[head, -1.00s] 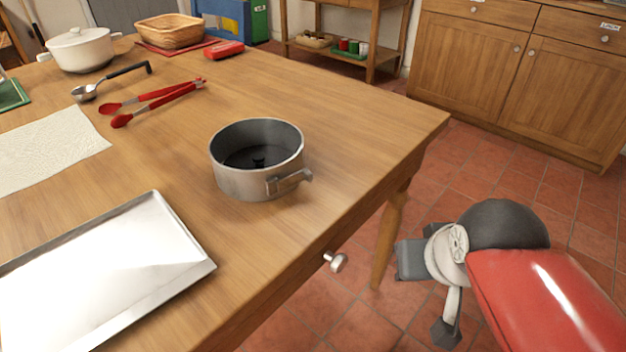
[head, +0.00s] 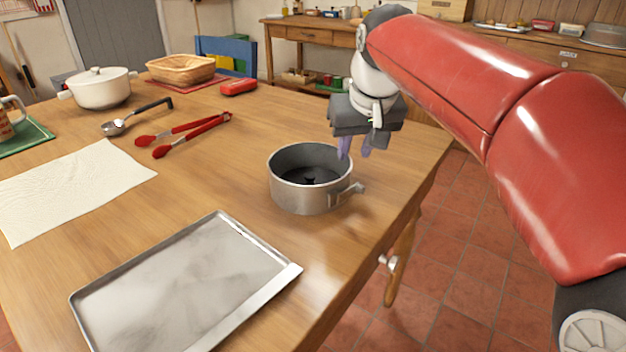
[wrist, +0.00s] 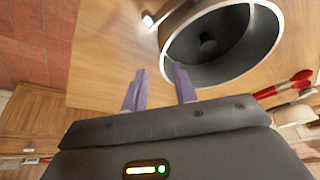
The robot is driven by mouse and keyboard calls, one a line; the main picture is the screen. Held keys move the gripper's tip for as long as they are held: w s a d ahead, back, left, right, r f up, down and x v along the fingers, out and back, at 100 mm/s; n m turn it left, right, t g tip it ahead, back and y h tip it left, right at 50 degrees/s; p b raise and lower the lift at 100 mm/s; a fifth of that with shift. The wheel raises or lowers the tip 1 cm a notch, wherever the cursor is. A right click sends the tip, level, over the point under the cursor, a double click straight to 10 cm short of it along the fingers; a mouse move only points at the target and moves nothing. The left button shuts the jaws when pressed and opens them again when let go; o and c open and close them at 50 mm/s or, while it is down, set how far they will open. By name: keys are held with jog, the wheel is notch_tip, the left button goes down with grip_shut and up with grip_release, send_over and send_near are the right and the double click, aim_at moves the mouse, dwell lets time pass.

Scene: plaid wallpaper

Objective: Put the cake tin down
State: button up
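The cake tin (head: 300,197) is a round grey metal tin with a clasp on its right side. It stands upright on the wooden table (head: 235,130) near the right edge. My gripper (head: 354,150) is above the table, just behind and right of the tin, with its purple fingers pointing down. In the wrist view the gripper (wrist: 157,85) has its two fingers apart with nothing between them. The tin's rim (wrist: 252,70) shows beyond the fingertips in that view, and the fingers do not hold it.
A metal baking tray (head: 185,285) lies in front left of the tin. Red tongs (head: 185,132), a ladle (head: 135,117), a white cloth (head: 70,190), a white pot (head: 101,90) and a basket (head: 180,69) are farther left. Bare table surrounds the tin.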

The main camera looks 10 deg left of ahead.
aim_at(347, 167)
jog(key=x, duration=0.6)
jog(key=shift+a+f, duration=0.2)
jog(key=shift+a, duration=0.05)
jog(key=shift+c, duration=0.3)
grip_shut()
